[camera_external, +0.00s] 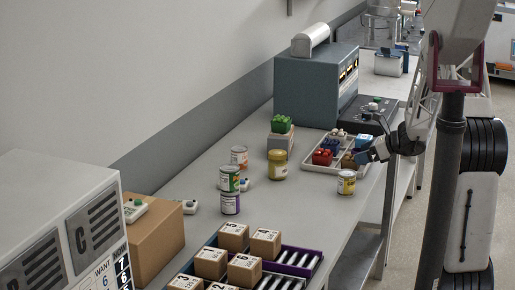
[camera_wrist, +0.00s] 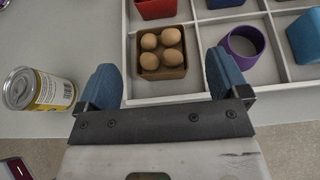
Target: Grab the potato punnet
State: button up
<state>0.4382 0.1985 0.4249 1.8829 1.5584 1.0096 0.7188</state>
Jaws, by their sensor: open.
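The potato punnet (camera_wrist: 163,71) is a small brown square tray holding several round tan potatoes. In the wrist view it sits in a front compartment of the white divided tray (camera_wrist: 190,98). My gripper (camera_wrist: 160,70) is open, with one blue finger on each side of the punnet and a gap to it on both sides. In the external view my gripper (camera_external: 372,153) is over the right end of the white tray (camera_external: 318,167). The punnet (camera_external: 349,161) is small there and partly hard to make out.
A purple ring (camera_wrist: 260,42), a red container (camera_wrist: 156,8) and a blue container (camera_wrist: 304,36) sit in other compartments. A yellow-lidded jar (camera_external: 277,165) and stacked cans (camera_external: 230,190) stand left of the tray.

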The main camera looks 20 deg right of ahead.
aim_at(351, 162)
jog(key=shift+x, duration=1.95)
jog(key=c, duration=1.1)
